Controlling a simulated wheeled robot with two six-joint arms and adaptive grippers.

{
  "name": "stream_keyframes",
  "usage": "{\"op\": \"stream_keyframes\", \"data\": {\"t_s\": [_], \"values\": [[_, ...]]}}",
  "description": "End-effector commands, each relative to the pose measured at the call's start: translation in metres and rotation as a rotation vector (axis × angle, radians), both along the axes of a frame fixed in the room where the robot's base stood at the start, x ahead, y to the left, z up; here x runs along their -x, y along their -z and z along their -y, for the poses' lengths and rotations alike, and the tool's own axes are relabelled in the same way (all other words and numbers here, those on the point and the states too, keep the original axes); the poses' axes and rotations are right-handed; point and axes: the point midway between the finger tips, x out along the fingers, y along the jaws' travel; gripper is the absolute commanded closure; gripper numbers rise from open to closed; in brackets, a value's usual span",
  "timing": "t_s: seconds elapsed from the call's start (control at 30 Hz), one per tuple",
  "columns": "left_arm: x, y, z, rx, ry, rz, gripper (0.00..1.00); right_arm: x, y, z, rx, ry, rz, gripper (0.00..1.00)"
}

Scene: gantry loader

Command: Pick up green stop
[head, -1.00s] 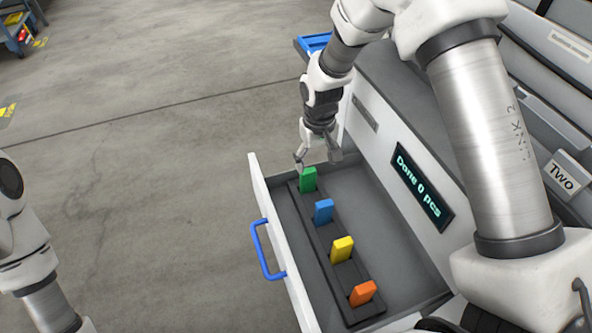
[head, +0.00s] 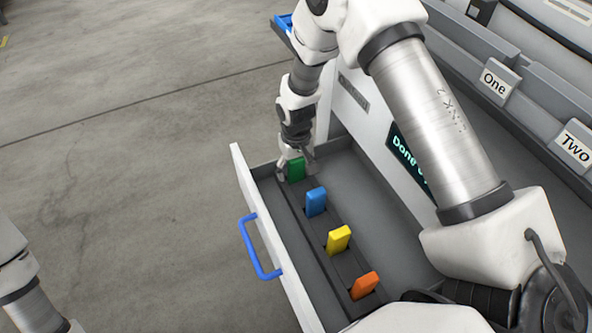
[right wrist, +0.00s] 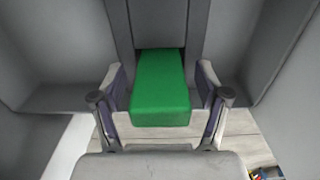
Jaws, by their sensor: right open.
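The green stop (head: 296,170) stands upright in the far end of a dark slotted rack (head: 318,246) inside the open drawer. My right gripper (head: 296,174) is lowered over it, with one finger on each side. In the right wrist view the green stop (right wrist: 160,88) lies between the two open fingers of the right gripper (right wrist: 160,112). Small gaps seem to show beside it; contact cannot be told for sure. My left gripper is out of view; only part of the left arm shows at the lower left.
Blue (head: 316,201), yellow (head: 339,239) and orange (head: 365,285) stops stand in the same rack, nearer me. The drawer's front wall (head: 262,215) carries a blue handle (head: 252,250). A display panel (head: 412,160) is on the cabinet. Drawer floor right of the rack is bare.

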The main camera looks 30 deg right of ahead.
Motion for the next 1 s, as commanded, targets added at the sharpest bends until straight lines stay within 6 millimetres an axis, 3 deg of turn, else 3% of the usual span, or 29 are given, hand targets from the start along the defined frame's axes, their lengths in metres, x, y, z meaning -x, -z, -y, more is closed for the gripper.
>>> {"op": "stream_keyframes", "data": {"t_s": [0.07, 0.2, 0.27, 0.63, 1.0], "values": [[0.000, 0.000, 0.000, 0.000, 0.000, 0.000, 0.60, 0.000, 0.000, 0.000, 0.000, 0.000, 0.000, 0.25], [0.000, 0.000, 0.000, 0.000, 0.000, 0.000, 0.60, 0.000, 0.000, 0.000, 0.000, 0.000, 0.000, 0.75], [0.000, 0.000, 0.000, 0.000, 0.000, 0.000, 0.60, 0.000, 0.000, 0.000, 0.000, 0.000, -0.001, 0.93], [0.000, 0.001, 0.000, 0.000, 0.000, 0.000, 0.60, 0.000, -0.007, 0.000, 0.000, 0.000, 0.000, 0.93], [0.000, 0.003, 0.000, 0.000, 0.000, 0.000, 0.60, 0.000, -0.086, -0.001, 0.000, -0.001, 0.002, 0.93]]}}
